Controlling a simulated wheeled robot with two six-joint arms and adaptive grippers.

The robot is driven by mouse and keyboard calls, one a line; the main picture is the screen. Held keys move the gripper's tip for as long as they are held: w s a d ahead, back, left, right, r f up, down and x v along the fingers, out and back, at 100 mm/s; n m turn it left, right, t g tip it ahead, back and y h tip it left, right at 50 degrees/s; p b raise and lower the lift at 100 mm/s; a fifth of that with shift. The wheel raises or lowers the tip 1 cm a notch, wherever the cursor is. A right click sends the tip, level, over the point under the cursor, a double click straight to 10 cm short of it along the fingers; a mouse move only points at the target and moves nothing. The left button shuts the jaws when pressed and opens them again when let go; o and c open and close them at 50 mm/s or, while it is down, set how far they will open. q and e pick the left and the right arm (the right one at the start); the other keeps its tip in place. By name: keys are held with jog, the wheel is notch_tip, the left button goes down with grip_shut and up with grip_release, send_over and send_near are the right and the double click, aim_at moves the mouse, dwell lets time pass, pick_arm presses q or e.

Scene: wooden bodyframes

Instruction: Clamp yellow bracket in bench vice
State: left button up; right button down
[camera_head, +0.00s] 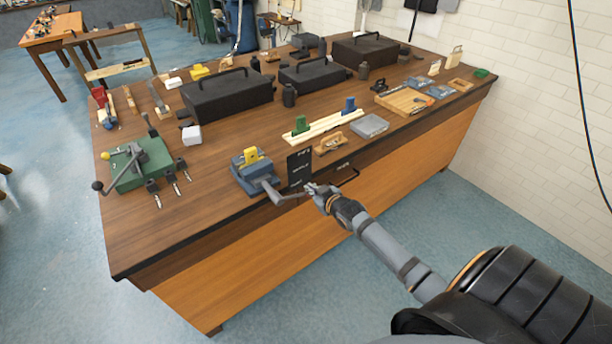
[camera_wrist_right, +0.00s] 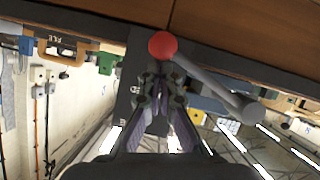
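The blue-grey bench vice (camera_head: 243,179) sits at the bench's front edge. The yellow bracket (camera_head: 251,157) stands upright between its jaws; I cannot tell if the jaws press on it. The vice's grey crank handle (camera_head: 285,198) sticks out to the right over the edge; it also shows in the right wrist view (camera_wrist_right: 220,88), with a red knob (camera_wrist_right: 162,45). My right gripper (camera_head: 310,188) is at the handle's outer end. In the wrist view its fingertips (camera_wrist_right: 160,76) are close together right by the knob; whether they close on it is unclear. My left gripper is out of view.
A black labelled panel (camera_head: 299,167) is right of the vice. A green tool with a lever (camera_head: 143,165) stands to the left. A wooden plane (camera_head: 331,143) and grey box (camera_head: 369,126) lie to the right. Black toolboxes (camera_head: 228,95) stand behind. The front left bench top is clear.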

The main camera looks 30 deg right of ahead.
jog(key=s+r+p, duration=0.6)
jog(key=s+r, duration=0.2)
jog(key=shift+s+a, duration=0.15)
jog(key=shift+a, duration=0.15)
jog(key=shift+d, duration=0.1)
